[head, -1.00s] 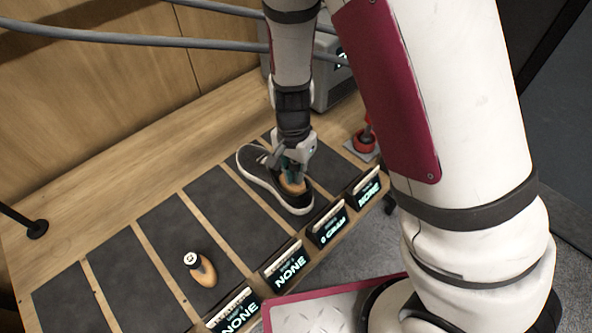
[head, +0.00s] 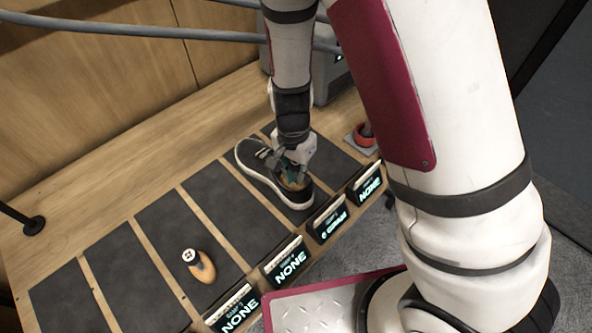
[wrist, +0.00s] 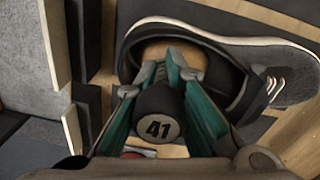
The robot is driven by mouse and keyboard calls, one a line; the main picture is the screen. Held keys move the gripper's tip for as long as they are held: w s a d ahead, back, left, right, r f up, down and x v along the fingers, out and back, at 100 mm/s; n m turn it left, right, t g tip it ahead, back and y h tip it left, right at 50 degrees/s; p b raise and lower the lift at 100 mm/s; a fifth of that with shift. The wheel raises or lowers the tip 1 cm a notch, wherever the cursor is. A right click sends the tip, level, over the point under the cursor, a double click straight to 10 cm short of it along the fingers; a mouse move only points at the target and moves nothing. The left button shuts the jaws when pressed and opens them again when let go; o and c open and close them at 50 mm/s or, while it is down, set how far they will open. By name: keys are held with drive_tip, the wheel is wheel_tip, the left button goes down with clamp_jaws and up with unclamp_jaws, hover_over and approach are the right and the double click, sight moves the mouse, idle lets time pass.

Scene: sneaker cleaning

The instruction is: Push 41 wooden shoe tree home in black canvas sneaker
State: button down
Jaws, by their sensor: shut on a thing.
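The black canvas sneaker (head: 262,175) with a white sole edge lies on a dark mat towards the right of the bench. It also shows in the wrist view (wrist: 285,88), toe to the right. The 41 wooden shoe tree (wrist: 165,52) is in the shoe's opening, its wooden heel part showing. Its dark knob marked 41 (wrist: 158,128) stands between my fingers. My gripper (head: 290,172) is over the opening, shut on the shoe tree. The green fingers also show in the wrist view (wrist: 166,78). The tree's front part is hidden inside the shoe.
Another wooden shoe tree (head: 203,268) with a pale knob lies on a mat to the left. Small signs (head: 290,262) line the bench's front edge. A red round object (head: 365,134) sits on a grey plate at right. Several left mats are bare.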

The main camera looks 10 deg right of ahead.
drive_tip(key=shift+f, duration=0.15)
drive_tip(key=c, duration=1.6)
unclamp_jaws()
drive_tip(key=shift+o, duration=0.2)
drive_tip(key=shift+w+a+r, duration=0.1)
drive_tip(key=shift+w+r, duration=0.05)
drive_tip(key=shift+r, duration=3.9)
drive_tip(key=shift+w, duration=0.1)
